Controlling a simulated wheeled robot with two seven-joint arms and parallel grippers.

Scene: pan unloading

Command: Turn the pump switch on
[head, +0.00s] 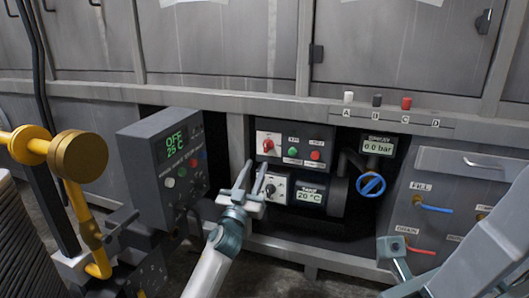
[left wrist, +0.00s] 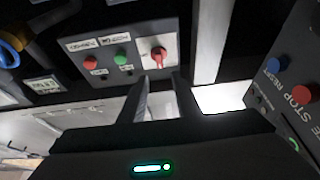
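A red rotary switch on a white plate (head: 268,144) sits on the upper dark control panel, left of a green and a red button. It also shows in the left wrist view (left wrist: 158,55), just beyond my fingertips. I cannot read its label, so I cannot tell for sure that it is the pump switch. My left gripper (head: 255,167) is open and empty, its two fingers pointing up at the panel just below this switch. The fingers appear apart from it. A black rotary knob (head: 271,188) lies right beside the fingers. My right gripper (head: 394,250) shows only partly at lower right.
A control box (head: 160,150) reading OFF and 25 °C stands left of the gripper. A 20 °C display (head: 310,194), a 0.0 bar gauge (head: 379,146) and a blue valve wheel (head: 370,184) are to the right. A yellow pipe (head: 85,210) stands far left.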

